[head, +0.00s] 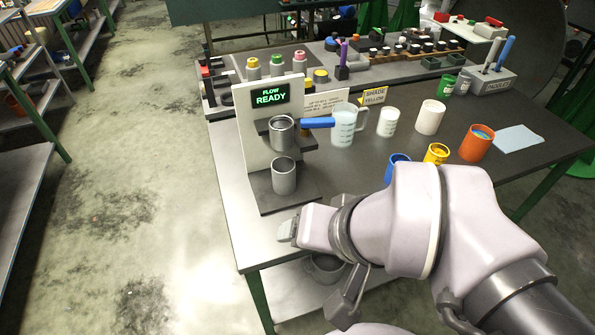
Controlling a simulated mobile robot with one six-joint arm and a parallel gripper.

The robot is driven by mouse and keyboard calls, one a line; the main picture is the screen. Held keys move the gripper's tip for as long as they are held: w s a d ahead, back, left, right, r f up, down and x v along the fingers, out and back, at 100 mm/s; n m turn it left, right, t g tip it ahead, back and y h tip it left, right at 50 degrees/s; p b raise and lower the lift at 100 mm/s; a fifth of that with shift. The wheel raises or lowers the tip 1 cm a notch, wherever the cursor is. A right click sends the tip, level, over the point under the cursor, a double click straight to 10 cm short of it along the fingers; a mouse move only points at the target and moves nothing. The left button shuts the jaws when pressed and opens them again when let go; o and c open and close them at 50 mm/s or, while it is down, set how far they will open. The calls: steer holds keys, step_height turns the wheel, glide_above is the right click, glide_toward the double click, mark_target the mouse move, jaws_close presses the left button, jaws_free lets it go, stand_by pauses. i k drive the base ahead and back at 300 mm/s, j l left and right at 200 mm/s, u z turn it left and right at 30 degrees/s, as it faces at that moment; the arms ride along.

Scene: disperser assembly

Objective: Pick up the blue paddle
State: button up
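The blue paddle (505,52) stands tilted in the grey holder labelled PADDLES (488,82), at the back right of the table. Its blue handle points up, and its lower end is hidden in the holder. My gripper (288,231) is at the table's front left edge, in front of the flow stand and far from the paddle. I see it from the side and cannot make out a gap between its fingers. Nothing shows held in it.
The flow stand (251,145) carries a metal cup with a blue handle (317,122). A clear jug (343,128), white cups (430,117) and an orange pot (477,143) stand between my gripper and the holder. My arm partly hides a blue cup (396,161).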

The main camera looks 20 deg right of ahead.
mark_target(511, 40)
steer(key=l+z, duration=0.9)
steer(key=i+l+z, duration=0.1)
steer(key=l+z, duration=0.15)
steer(key=z, duration=0.2)
